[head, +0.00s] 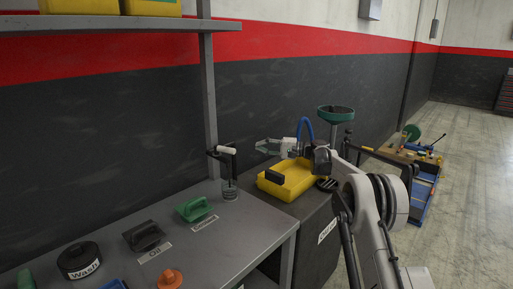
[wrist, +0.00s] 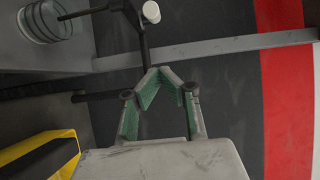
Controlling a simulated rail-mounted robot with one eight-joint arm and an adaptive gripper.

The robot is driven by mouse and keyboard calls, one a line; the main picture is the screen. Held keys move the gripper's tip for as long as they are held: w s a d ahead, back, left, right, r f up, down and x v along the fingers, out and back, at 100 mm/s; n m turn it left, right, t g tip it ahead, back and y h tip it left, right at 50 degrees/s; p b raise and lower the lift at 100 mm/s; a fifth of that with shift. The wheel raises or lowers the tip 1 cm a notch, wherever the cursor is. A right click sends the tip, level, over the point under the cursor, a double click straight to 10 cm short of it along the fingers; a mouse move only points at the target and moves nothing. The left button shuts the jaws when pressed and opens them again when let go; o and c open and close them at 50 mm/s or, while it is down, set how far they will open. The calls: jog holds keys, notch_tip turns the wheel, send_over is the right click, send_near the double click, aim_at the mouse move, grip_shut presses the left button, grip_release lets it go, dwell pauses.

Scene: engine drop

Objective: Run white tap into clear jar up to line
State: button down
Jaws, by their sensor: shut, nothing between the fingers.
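The tap (head: 224,157) is a dark fitting with a white handle (head: 227,150), standing at the back of the bench by the shelf post. The clear jar (head: 230,191) stands upright on the bench under the tap. Any line or liquid in the jar is too small to tell. My gripper (head: 260,146) is right of the tap handle at about its height, apart from it, fingers pointing left. In the wrist view my gripper (wrist: 155,72) has its green-padded fingers shut and empty. The white handle (wrist: 157,23) lies beyond the fingertips, and the jar (wrist: 45,20) is at upper left.
A yellow tray (head: 300,181) sits on a dark cabinet below my gripper. A green funnel (head: 336,115) stands behind. A green-handled item (head: 194,208), a black item (head: 144,235) and a round black container (head: 79,259) stand on the grey bench (head: 225,240).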

aim_at(224, 151)
jog(key=s+a+p, duration=0.1)
jog(key=s+a, duration=0.1)
jog(key=a, duration=0.7)
jog(key=shift+a, duration=0.25)
